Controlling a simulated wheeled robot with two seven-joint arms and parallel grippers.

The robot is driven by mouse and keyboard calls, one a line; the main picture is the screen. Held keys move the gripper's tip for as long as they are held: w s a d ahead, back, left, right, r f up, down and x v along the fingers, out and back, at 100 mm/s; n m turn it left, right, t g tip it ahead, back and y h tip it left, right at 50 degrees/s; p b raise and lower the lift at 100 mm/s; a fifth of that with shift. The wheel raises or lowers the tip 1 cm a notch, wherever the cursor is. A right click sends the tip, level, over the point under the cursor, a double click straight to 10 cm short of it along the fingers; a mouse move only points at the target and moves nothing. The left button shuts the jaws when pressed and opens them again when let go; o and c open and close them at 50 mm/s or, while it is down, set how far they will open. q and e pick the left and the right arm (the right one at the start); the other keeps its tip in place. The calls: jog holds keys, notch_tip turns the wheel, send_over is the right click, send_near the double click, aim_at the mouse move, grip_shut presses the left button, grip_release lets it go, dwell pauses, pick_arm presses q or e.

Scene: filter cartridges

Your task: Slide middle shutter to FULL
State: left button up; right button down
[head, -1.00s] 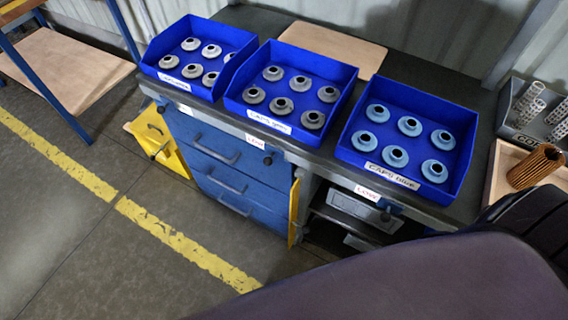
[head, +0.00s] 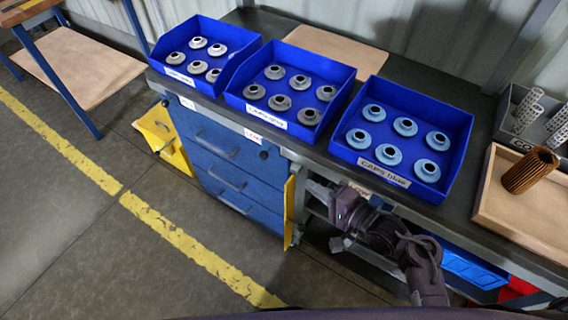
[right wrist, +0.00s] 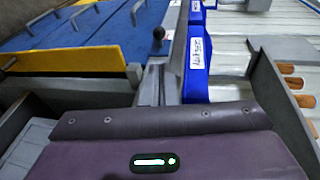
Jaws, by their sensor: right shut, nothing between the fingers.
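The middle bin (head: 300,105), blue, holds several grey caps. Below it, on the bench front edge, is a white label reading LOW (head: 253,135), with a small dark knob (head: 264,154) just below and right of it. A dark ball knob (right wrist: 158,33) shows in the right wrist view, beyond my fingers. My right gripper (head: 314,190) is shut and empty, in front of the bench below the blue-caps bin, to the right of the knob and apart from it. Its fingers also show in the right wrist view (right wrist: 160,72). My left gripper is not in view.
The grey-cap bin at left (head: 205,55) and the CAPS blue bin (head: 400,140) flank the middle one. Blue drawers (head: 225,160) and a yellow panel (head: 291,210) lie below. A wooden tray (head: 490,205) with a brown cartridge (head: 530,170) is at right.

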aim_at(267, 157)
jog(key=x, duration=1.4)
jog(key=shift+f, duration=0.1)
